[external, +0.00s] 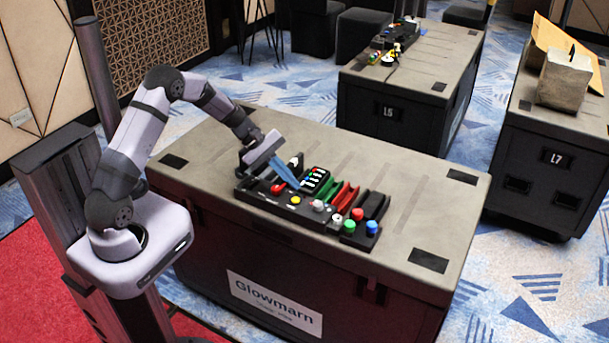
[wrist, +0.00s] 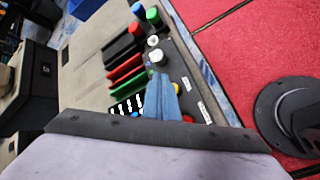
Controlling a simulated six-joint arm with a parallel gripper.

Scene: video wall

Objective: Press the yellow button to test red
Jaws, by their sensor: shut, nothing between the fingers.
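The yellow button (external: 295,200) sits on the front part of a black control panel (external: 262,200) on top of the case. In the wrist view the yellow button (wrist: 177,88) shows just right of my fingers, partly hidden by them. My gripper (external: 296,186) is shut and empty, its blue fingers slanting down over the panel. In the external view the fingertips appear just behind the yellow button; contact cannot be told. The wrist view shows the shut fingers (wrist: 158,76) from above. A red control (external: 278,188) lies left of the yellow button.
A white knob (external: 319,206) stands right of the yellow button. Red (external: 357,214), green (external: 349,226) and blue (external: 372,227) buttons stand at the panel's right end. Green and red slotted blocks (external: 345,194) are behind. The case top (external: 430,200) is clear to the right.

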